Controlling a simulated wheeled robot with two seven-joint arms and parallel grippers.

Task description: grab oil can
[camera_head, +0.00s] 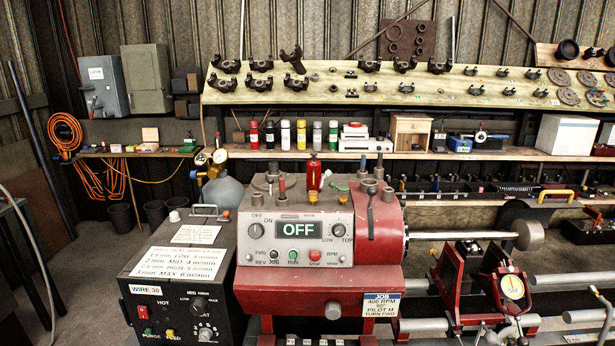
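A red can with a narrow top (313,173), which looks like the oil can, stands upright on top of the red lathe headstock (385,222). It is just behind the control panel with the green OFF display (299,230). Small tools and fittings stand close to it on both sides, and its base is partly hidden by them. Neither of my grippers shows in this view.
A black welder box (180,290) stands left of the lathe. Several bottles (285,134) stand on the shelf behind. A grey gas cylinder with a gauge (222,188) is behind left. A metal shaft (470,236) and red carriage (490,285) are at the right.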

